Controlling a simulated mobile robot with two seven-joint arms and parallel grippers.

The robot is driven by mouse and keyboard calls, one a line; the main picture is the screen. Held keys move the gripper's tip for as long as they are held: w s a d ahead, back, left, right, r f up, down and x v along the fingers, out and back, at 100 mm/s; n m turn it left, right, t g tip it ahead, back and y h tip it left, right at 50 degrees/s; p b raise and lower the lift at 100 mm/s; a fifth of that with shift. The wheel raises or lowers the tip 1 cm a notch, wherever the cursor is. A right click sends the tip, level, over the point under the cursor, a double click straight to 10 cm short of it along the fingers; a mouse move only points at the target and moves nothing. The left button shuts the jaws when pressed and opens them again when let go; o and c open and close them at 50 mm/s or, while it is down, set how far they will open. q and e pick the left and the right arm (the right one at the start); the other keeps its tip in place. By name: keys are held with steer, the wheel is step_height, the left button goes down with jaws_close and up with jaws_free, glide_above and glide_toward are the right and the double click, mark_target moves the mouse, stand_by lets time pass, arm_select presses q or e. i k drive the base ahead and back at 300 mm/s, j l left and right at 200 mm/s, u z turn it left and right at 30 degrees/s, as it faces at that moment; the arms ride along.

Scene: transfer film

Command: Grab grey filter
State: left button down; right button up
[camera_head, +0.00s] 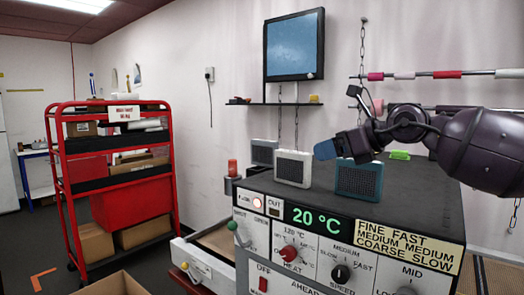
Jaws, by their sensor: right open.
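Three box-shaped filters with mesh faces stand on top of the dark machine (420,200). The grey filter (263,152) is at the back left, partly hidden by the white filter (293,168) in front of it. A teal filter (359,181) stands further right. My right gripper (338,148), with blue fingertips, reaches in from the right. In the picture it is above the teal filter and to the right of the grey one. It is open, and nothing shows in it. My left gripper is not in view.
The machine's front has knobs and a green temperature display (309,218). A red shelf cart (65,200) stands at the left. A wall screen (294,46) and a thin shelf (280,103) are behind. Rails with coloured rolls (447,74) are at the upper right.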

mark_target(263, 152)
steer(key=i+j, duration=0.15)
steer(key=i, duration=0.4)
steer(key=i+j, duration=0.2)
steer(key=i, duration=0.3)
